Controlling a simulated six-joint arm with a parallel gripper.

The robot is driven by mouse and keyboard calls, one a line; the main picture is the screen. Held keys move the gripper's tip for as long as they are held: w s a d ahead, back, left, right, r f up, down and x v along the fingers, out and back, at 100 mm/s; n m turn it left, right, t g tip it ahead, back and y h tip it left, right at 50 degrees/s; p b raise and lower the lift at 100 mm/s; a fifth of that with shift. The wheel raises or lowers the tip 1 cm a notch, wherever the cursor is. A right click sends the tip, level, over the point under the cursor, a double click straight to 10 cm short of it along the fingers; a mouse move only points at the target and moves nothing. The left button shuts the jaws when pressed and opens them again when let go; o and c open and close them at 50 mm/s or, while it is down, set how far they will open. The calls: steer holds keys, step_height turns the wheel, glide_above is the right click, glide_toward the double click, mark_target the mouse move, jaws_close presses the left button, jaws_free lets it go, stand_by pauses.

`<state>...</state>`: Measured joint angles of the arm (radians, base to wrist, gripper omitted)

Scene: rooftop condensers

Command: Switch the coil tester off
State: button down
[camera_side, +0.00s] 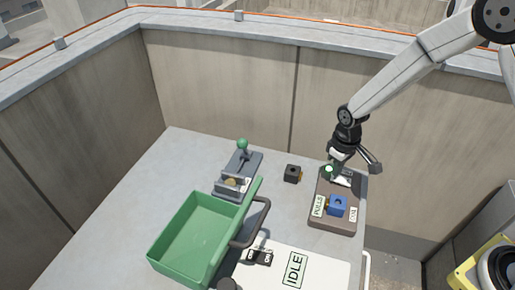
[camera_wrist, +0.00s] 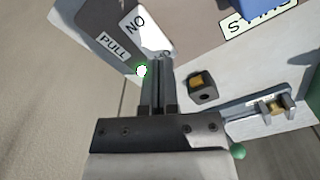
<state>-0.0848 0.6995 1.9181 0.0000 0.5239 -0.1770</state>
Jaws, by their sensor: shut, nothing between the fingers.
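The brown box with labels and a blue block, which looks like the coil tester (camera_side: 322,222), stands at the right of the table in the side view. Its blue block (camera_side: 337,206) sits near the middle. A small green-white light (camera_wrist: 142,70) glows at its far end, beside my fingers. In the wrist view a white plate (camera_wrist: 140,22) with dark letters like "NO" lies just beyond the fingertips, beside a "PULL" label (camera_wrist: 113,46). My gripper (camera_wrist: 159,64) is shut and empty, pointing down over that far end. Whether it touches the plate cannot be told.
A small black block (camera_side: 292,173) stands left of the tester. A grey fixture with a green knob (camera_side: 242,145) is further left. A green bin (camera_side: 185,235) and a white board marked "IDLE" (camera_side: 325,270) are nearer. Concrete walls (camera_side: 220,85) rise behind.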

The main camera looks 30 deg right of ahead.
steer(key=shift+f, duration=0.7)
stand_by(0.6)
steer(key=shift+r, duration=3.55)
steer(key=shift+s+r, duration=0.1)
steer(key=shift+s, duration=0.05)
steer(key=s+d+r+m+t, duration=0.1)
steer(key=s+r, duration=0.1)
steer(key=s, duration=0.5)
steer(key=s+d+r+m+t, duration=0.1)
steer(key=s+d+r+m, duration=0.1)
steer(key=s, duration=0.4)
steer(key=shift+s+d+r+t, duration=0.3)
steer(key=shift+s+r, duration=0.05)
steer(key=shift+r, duration=0.15)
